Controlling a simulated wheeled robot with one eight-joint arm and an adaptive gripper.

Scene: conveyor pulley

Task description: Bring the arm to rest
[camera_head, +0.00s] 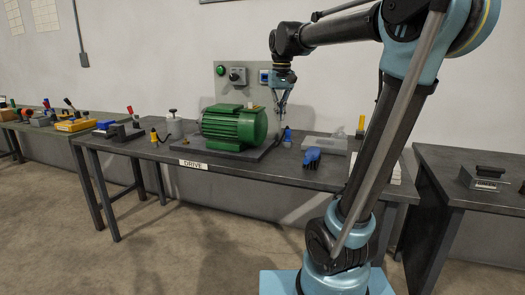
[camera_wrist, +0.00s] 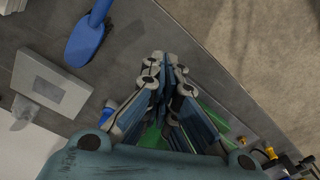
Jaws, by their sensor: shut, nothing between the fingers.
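My arm is raised and bent over the table labelled DRIVE (camera_head: 192,163). My gripper (camera_head: 282,112) points down and hangs in the air at the right end of the green motor (camera_head: 232,127), in front of the wall panel. Its fingers are together and empty. In the wrist view the closed gripper (camera_wrist: 166,62) fills the middle, above the dark tabletop. Green parts of the motor (camera_wrist: 152,137) show behind the fingers, mostly hidden by them. I cannot tell the exact gap between gripper and motor.
A blue-headed tool (camera_head: 312,157) and a grey box (camera_head: 325,144) lie right of the motor. A small blue object (camera_head: 287,136) stands below the gripper. A panel with a green button (camera_head: 221,70) rises behind. Another table with tools (camera_head: 70,124) is left; a dark table (camera_head: 470,157) is right.

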